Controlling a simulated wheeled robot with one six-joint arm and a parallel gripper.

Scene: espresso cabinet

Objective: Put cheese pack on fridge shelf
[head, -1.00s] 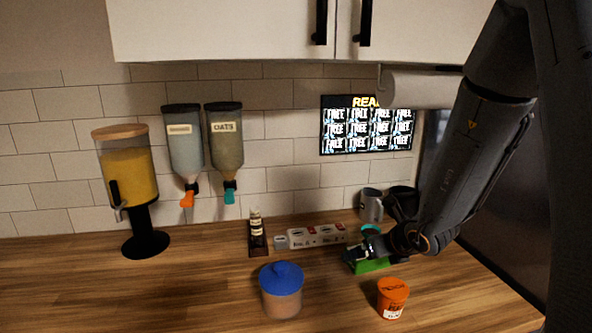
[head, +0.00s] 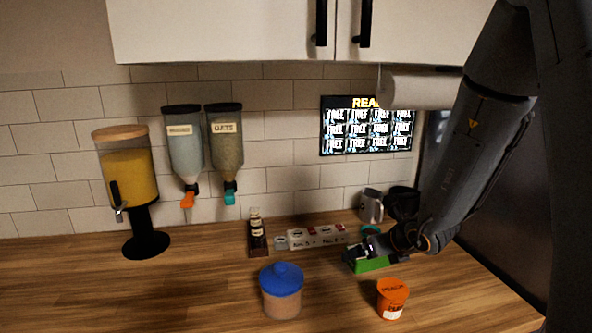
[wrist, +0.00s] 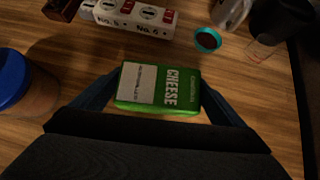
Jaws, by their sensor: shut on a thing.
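The cheese pack (wrist: 160,88) is a green box with a pale label and the word CHEESE. In the wrist view it lies between the two fingers of my gripper (wrist: 158,95), one at each end. In the head view the green pack (head: 372,264) shows under my gripper (head: 370,252) on the right part of the counter. My gripper is shut on the pack. Whether the pack touches the counter or is just above it, I cannot tell. No open fridge shelf shows in either view.
A blue-lidded jar (head: 281,290) and an orange tub (head: 392,298) stand in front. A dark tall surface (head: 480,190) stands at the right. The left front counter is clear.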

